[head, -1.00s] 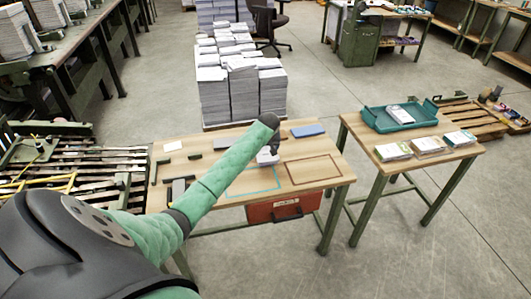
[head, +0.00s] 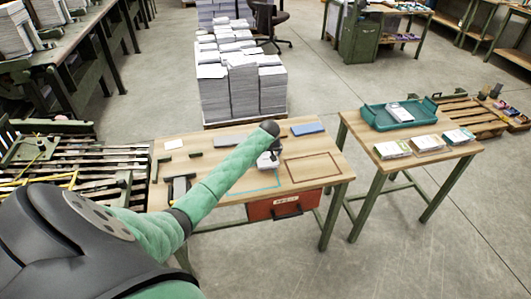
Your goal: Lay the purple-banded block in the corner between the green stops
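My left arm reaches across the wooden table (head: 328,149). My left gripper (head: 268,162) is small and mostly behind the forearm, above the table near the teal outline (head: 262,188). I cannot tell whether its fingers are open or hold anything. Small dark strips, which may be the green stops, lie at the table's left, one (head: 163,160) near the edge and another (head: 195,155) right of it. I cannot make out a purple band on any block. A pale block (head: 399,114) lies in the teal tray (head: 375,121). My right gripper is out of view.
Several banded blocks, one of them green-banded (head: 392,150), lie on the right-hand table (head: 365,141). A red drawer (head: 272,207) hangs below. Paper stacks (head: 243,93) stand behind.

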